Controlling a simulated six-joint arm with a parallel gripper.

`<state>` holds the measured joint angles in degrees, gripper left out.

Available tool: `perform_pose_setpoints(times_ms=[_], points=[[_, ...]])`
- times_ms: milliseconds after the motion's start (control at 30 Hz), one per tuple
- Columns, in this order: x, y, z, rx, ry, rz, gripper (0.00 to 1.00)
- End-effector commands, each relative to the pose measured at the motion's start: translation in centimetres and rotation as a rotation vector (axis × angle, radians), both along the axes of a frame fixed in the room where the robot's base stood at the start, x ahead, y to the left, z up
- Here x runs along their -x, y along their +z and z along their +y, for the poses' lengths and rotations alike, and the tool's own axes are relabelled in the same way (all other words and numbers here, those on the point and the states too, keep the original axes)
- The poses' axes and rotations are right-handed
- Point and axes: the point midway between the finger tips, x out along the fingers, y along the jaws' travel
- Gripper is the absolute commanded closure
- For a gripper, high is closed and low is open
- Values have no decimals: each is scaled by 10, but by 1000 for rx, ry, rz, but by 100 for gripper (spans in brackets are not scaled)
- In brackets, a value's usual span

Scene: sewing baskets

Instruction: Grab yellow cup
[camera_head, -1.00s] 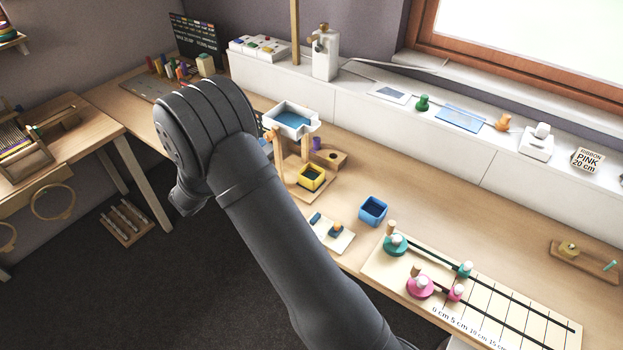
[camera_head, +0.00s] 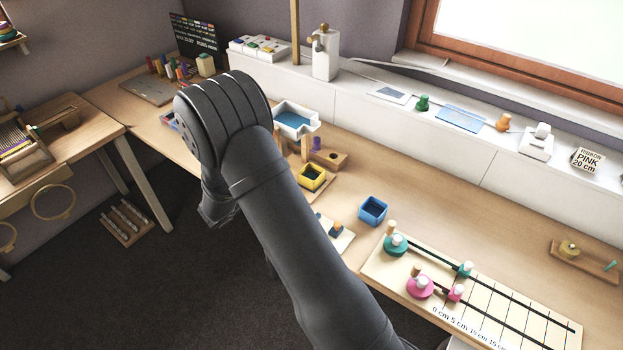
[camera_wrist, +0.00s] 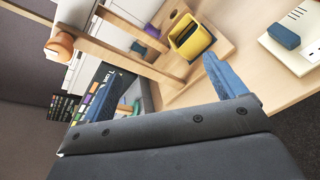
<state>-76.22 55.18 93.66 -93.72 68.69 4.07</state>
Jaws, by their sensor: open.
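The yellow cup (camera_head: 311,178) is a small square open box with a dark inside. It stands upright on a wooden base on the table, just right of my arm in the head view. In the wrist view the yellow cup (camera_wrist: 188,37) is at the upper middle, beyond the tip of my right-hand finger and apart from it. My gripper (camera_wrist: 165,90) shows two blue fingers spread wide, with nothing held between them. In the head view my arm hides the fingers.
A wooden post frame (camera_wrist: 128,52) crosses the wrist view between the fingers, close to the cup. A blue box (camera_head: 372,211) stands right of the cup. A white tray with blue inside (camera_head: 294,121) is raised behind. A ribbon board (camera_head: 470,300) lies at front right.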

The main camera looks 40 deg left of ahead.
Motion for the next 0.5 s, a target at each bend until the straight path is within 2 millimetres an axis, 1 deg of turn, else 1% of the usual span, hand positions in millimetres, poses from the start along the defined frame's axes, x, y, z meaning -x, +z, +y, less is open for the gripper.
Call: perform_pose_setpoints(times_ms=[33, 100, 200, 333, 433, 500], points=[[-1, -6, -5, 99, 27, 19, 11], [-1, -13, -11, 236, 69, 41, 11], [-2, -22, -17, 399, 123, 69, 11], [-1, -29, -23, 540, 175, 93, 11], [-2, -32, -25, 592, 195, 101, 11], [-7, -35, -25, 605, 200, 104, 11]])
